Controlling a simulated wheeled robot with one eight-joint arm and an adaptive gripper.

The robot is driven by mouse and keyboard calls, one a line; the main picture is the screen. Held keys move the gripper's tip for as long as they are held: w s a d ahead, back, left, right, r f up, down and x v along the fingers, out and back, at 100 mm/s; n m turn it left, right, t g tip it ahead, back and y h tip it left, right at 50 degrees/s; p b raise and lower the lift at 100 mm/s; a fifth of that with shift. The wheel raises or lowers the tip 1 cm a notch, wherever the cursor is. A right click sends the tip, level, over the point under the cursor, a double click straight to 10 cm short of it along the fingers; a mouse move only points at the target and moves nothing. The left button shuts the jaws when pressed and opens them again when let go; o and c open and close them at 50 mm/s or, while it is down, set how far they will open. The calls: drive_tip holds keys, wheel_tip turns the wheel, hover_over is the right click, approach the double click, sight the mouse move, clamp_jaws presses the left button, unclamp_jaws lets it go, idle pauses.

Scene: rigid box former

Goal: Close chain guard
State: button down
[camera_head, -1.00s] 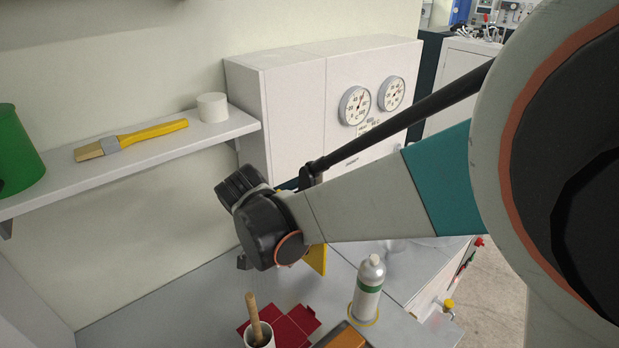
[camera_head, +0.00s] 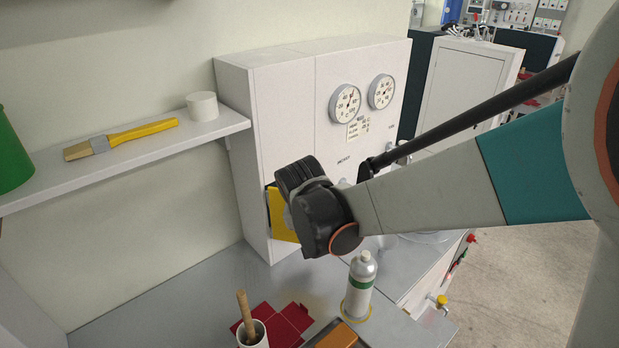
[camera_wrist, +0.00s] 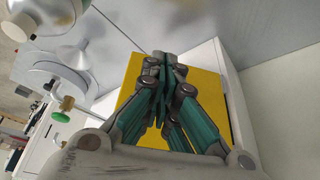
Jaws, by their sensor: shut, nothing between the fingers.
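The yellow chain guard (camera_head: 280,215) is a flat panel at the lower left of the front of the white machine (camera_head: 284,110). In the head view my wrist covers its right part. In the wrist view the yellow panel (camera_wrist: 205,90) fills the middle behind my fingers, with white machine walls beside it. My gripper (camera_wrist: 162,65) is shut and empty, its fingertips in front of the panel. I cannot tell whether they touch it, or whether the guard lies fully flush. The fingers are hidden in the head view.
A silver bottle with a green band (camera_head: 360,285) stands on the bench near my wrist. A white cup with a wooden stick (camera_head: 250,335) and a red flat box blank (camera_head: 285,322) are at the front. A shelf (camera_head: 125,160) holds a brush. The bench's left part is clear.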

drive_tip(key=w+d+n+y, duration=0.2)
drive_tip(key=w+n+y, duration=0.1)
drive_tip(key=w+n, duration=0.6)
drive_tip(key=shift+w+d+g+b, duration=0.4)
drive_tip(key=shift+w+b, duration=0.05)
drive_tip(key=shift+w, duration=1.25)
